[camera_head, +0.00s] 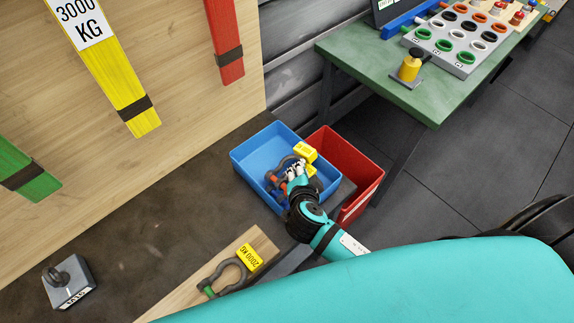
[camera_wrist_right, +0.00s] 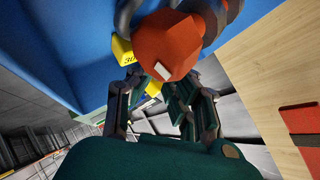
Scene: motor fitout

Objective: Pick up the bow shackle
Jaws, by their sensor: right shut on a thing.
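A grey bow shackle (camera_head: 272,179) with an orange pin shows at the blue bin, partly covered by my right gripper (camera_head: 296,169). In the right wrist view the orange pin head (camera_wrist_right: 165,45) is large and close, in front of the fingers of my right gripper (camera_wrist_right: 165,95). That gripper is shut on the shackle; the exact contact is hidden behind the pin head. A yellow tag (camera_head: 305,152) is beside the fingers, and it also shows in the right wrist view (camera_wrist_right: 122,50). I cannot tell whether the shackle touches the bin floor. My left gripper is not in view.
The blue bin (camera_head: 250,150) stands on a dark bench, with a red bin (camera_head: 362,180) close on its right. Another shackle (camera_head: 228,272) with a green pin and 2000 KG tag lies on a wooden board. A green table (camera_head: 370,75) stands behind.

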